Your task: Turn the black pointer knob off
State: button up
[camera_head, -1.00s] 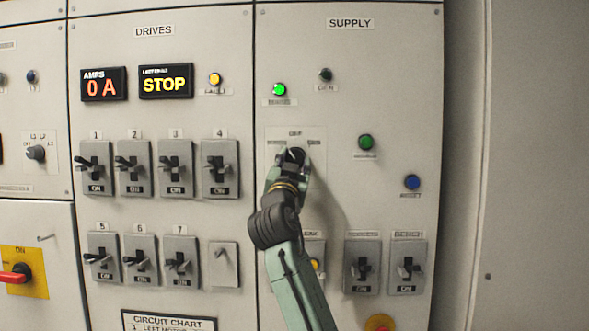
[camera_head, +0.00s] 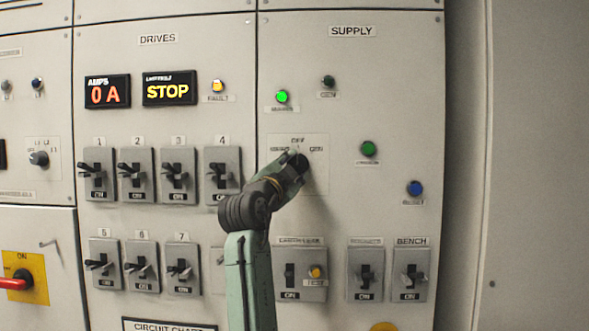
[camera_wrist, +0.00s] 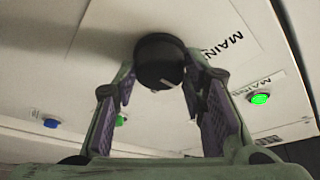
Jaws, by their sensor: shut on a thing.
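The black pointer knob (camera_head: 303,160) sits on a pale plate on the SUPPLY panel, with an OFF label above it, MAINS to the left and GEN to the right. My gripper (camera_head: 293,166) reaches it from the lower left and covers part of it. In the wrist view the round black knob (camera_wrist: 159,58) lies between the two fingers of my gripper (camera_wrist: 163,82), which are shut on it. The MAINS label shows at its right there. I cannot tell clearly which way its pointer is set.
A lit green lamp (camera_head: 281,97) is above left of the knob. A darker green button (camera_head: 368,149) and a blue button (camera_head: 414,188) are to the right. Breaker switches (camera_head: 366,274) line the panel below, with several more on the DRIVES panel. A display reads STOP (camera_head: 169,88).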

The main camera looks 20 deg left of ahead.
jog(key=shift+r, duration=0.1)
dwell(0.3)
jog(key=o, duration=1.2)
jog(key=shift+c, duration=0.2)
jog(key=v, duration=1.2)
